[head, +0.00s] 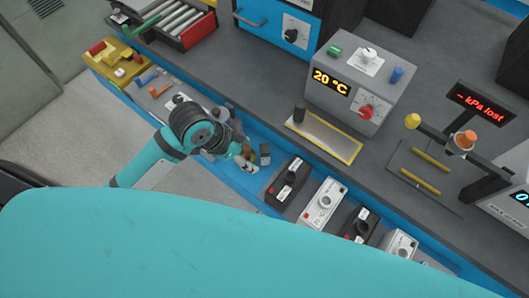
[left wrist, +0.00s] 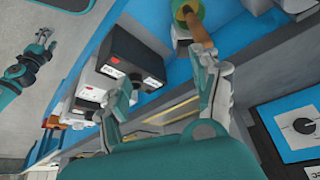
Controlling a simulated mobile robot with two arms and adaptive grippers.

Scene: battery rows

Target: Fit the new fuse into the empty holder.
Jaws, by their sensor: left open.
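My left gripper (head: 246,160) is over the front strip of the bench, beside a small dark upright block (head: 265,154). In the left wrist view its two fingers (left wrist: 170,92) are spread apart with nothing held between them. A brown rod with a green-yellow ring (left wrist: 198,28) shows just beyond the right fingertip; whether they touch I cannot tell. I cannot pick out the new fuse or the empty holder with certainty; small parts near the gripper are partly hidden by it.
Black and white knobbed boxes (head: 323,203) stand in a row right of the gripper. Behind are a temperature unit (head: 360,90), a yellow-edged plate (head: 325,135) and a stand with yellow rods (head: 428,162). A yellow tray (head: 118,65) stands at the left end.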

